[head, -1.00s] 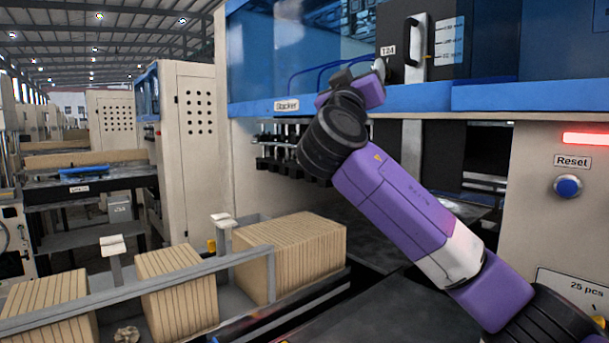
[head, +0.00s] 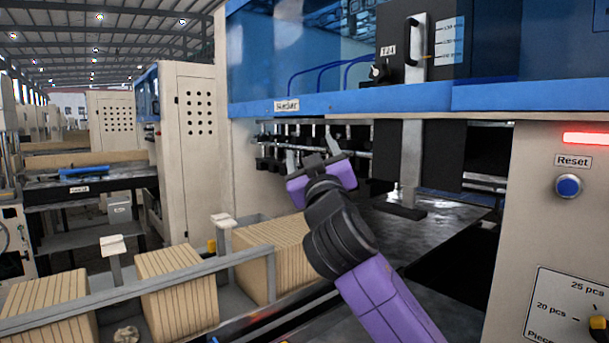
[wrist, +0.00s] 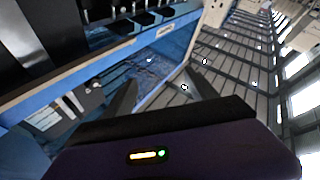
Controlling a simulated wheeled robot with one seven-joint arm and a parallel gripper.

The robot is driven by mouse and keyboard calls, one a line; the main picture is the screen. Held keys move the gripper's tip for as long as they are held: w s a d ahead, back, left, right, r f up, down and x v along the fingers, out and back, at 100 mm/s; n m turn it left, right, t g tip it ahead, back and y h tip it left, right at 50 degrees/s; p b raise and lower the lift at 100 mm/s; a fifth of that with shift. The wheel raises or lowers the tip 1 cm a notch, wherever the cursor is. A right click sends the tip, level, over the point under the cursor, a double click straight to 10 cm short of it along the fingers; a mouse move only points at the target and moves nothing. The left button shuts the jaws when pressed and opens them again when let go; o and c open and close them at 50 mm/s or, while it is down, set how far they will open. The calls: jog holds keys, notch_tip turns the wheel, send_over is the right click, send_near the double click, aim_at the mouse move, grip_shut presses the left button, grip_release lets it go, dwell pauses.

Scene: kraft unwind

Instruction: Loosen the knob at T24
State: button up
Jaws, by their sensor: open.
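The T24 label (head: 388,51) is on the black block of the stacker's upper panel, at upper right in the head view. A small dark knob (head: 379,72) sits just below the label, left of a black handle (head: 411,42) on a pale vertical bar. My gripper (head: 311,150) is open and empty, below and left of the knob, apart from it, with its fingers pointing up. In the wrist view my gripper's (wrist: 161,93) fingers are spread with nothing between them. I cannot make out the knob in the wrist view.
The blue stacker rail (head: 330,103) runs above my gripper. Behind the gripper is a row of dark fittings (head: 270,150). Stacks of kraft boards (head: 180,295) stand at lower left behind a grey rail (head: 130,295). A blue Reset button (head: 568,186) is at right.

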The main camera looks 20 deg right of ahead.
jog(key=shift+y, duration=0.8)
jog(key=f, duration=0.1)
jog(key=a+f, duration=0.1)
jog(key=s+f, duration=0.1)
jog(key=f, duration=0.1)
jog(key=shift+a, duration=0.4)
